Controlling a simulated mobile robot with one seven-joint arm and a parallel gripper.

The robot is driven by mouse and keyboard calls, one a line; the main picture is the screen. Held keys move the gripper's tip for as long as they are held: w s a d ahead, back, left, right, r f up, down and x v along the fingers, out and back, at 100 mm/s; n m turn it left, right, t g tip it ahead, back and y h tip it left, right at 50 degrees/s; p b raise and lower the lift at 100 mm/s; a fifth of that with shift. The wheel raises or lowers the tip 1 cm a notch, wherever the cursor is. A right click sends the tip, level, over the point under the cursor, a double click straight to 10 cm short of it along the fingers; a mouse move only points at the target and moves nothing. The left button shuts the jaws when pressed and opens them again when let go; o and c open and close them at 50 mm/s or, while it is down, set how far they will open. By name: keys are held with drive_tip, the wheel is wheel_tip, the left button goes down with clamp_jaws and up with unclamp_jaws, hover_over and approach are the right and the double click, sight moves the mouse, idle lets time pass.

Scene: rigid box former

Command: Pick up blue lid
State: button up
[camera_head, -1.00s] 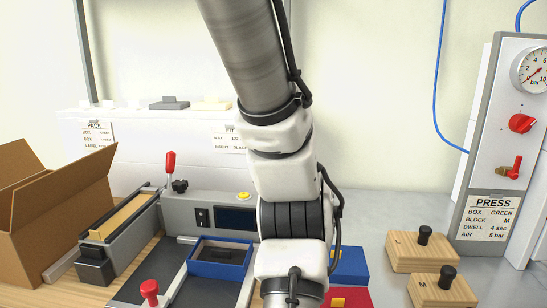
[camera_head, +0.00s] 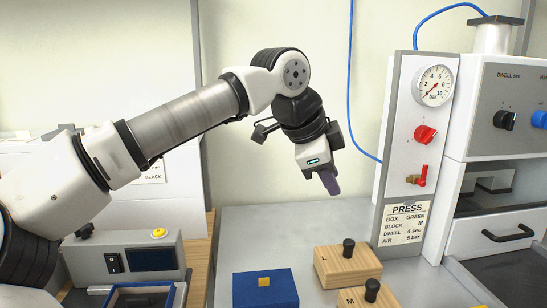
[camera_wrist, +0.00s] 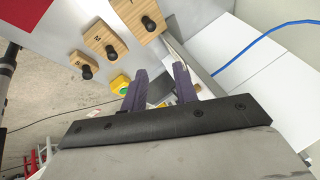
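The blue lid (camera_head: 250,292), a flat blue square with a yellow knob on top, lies on the grey bench at the bottom of the head view, partly cut off by the frame edge. My gripper (camera_head: 330,183) is raised above the bench, up and to the right of the lid in the head view and well apart from it. In the wrist view the two purple fingers of my gripper (camera_wrist: 160,70) stand apart with nothing between them. I cannot make out the blue lid in the wrist view.
Wooden blocks with black knobs, one marked L (camera_head: 340,268) and one marked M (camera_head: 352,299), stand right of the lid. A blue-rimmed open box (camera_head: 114,298) is at left. The press (camera_head: 412,150) rises at right. Bench behind the lid is clear.

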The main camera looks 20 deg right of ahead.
drive_tip(key=w+a+f+n+g+y, duration=0.1)
drive_tip(key=w+a+f+n+y, duration=0.1)
drive_tip(key=a+f+y, duration=0.3)
drive_tip(key=w+a+f+n+g, duration=0.1)
drive_tip(key=w+a+f, duration=0.15)
drive_tip(key=a, duration=0.55)
hover_over(263, 274)
drive_tip(key=s+a, duration=0.2)
drive_tip(key=s, duration=0.1)
wheel_tip(263, 274, down, 8)
drive_tip(key=shift+s+r, duration=0.1)
drive_tip(key=shift+d+f+p, duration=0.2)
drive_tip(key=shift+f+p, duration=0.15)
drive_tip(key=shift+f, duration=1.25)
drive_tip(key=shift+d+f+p, duration=0.15)
drive_tip(key=shift+f+p, duration=0.15)
drive_tip(key=shift+f, duration=1.25)
clamp_jaws()
